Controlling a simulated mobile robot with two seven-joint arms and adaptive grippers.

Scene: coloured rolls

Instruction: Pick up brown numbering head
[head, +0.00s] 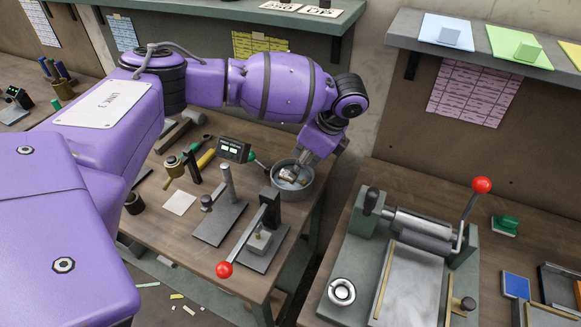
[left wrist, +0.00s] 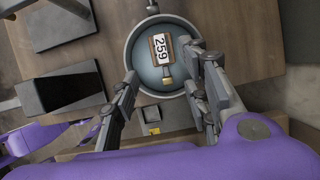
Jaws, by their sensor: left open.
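A brown numbering head with a white face reading "259" and a brass-coloured stub lies in a round grey bowl (left wrist: 133,72); the numbering head (left wrist: 163,50) shows clearly in the left wrist view. In the head view the bowl (head: 306,193) stands near the bench's right edge, and my gripper hides much of its inside. My right gripper is not in view.
A lever press with a red knob (head: 224,269) stands just in front of the bowl. A digital-display device with a green end (head: 235,150) lies behind-left. Hand tools lie farther left. A gap separates this bench from the one with a large roller press (head: 425,232).

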